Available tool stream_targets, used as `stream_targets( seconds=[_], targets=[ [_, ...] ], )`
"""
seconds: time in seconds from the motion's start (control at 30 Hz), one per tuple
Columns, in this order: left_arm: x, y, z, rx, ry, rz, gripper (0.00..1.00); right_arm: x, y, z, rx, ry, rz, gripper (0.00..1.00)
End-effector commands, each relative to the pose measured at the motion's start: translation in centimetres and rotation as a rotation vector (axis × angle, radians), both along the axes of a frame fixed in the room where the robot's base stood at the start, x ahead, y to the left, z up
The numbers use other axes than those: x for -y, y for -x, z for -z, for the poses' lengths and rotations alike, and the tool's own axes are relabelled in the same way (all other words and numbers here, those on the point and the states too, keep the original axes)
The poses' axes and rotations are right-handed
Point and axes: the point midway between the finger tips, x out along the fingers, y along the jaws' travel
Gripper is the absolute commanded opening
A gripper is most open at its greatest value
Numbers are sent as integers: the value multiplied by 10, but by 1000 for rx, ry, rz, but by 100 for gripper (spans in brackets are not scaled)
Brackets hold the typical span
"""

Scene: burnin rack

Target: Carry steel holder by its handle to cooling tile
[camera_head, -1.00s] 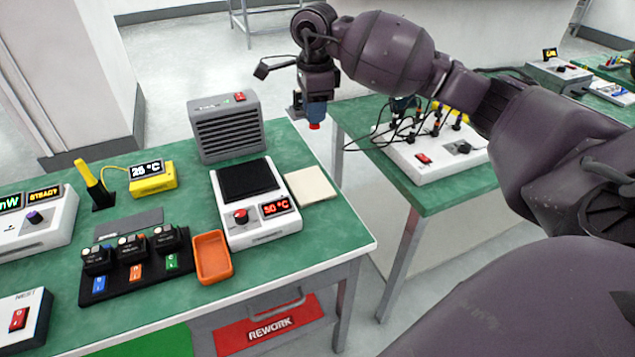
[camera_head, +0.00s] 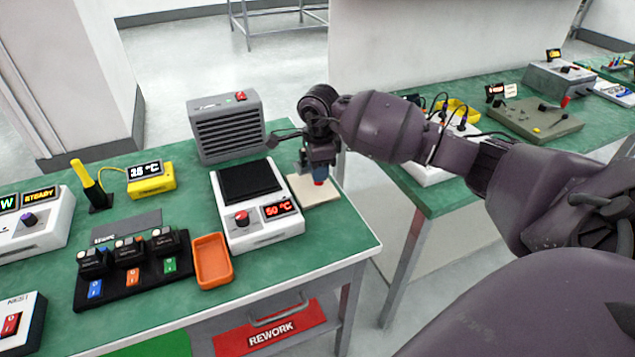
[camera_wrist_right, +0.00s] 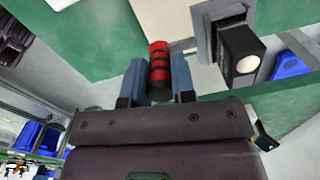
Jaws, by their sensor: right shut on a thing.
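My right gripper (camera_head: 318,176) is low over the pale cooling tile (camera_head: 328,194) at the table's right side. In the right wrist view its two blue fingers (camera_wrist_right: 159,82) are shut on the red and black ringed handle (camera_wrist_right: 159,56). The grey steel holder (camera_wrist_right: 203,38) shows to the right of the handle, with a black block (camera_wrist_right: 238,48) bearing a pale round face. In the head view the holder is mostly hidden by the gripper, and I cannot tell whether it touches the tile. My left gripper is not in view.
A black-topped hot plate (camera_head: 240,229) reading 50 °C stands just left of the tile. A grey louvred fan box (camera_head: 225,130) is behind it. An orange tray (camera_head: 213,262) and a black rack (camera_head: 133,283) of modules are farther left. A second table (camera_head: 432,202) stands at right.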

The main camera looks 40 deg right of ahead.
Motion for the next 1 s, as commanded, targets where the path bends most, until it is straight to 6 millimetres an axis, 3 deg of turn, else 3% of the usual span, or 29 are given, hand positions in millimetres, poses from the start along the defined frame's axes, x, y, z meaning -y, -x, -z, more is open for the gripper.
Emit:
stream_targets(
  seconds=[0.37,0.8,0.83,1.0],
  targets=[
    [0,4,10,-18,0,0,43,0,0,41,-2,-2,1,0],
    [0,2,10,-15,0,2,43,0,0,46,0,0,0,0],
    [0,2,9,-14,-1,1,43,0,0,46,0,0,0,27],
    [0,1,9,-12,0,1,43,0,0,46,1,0,0,50]
  ],
)
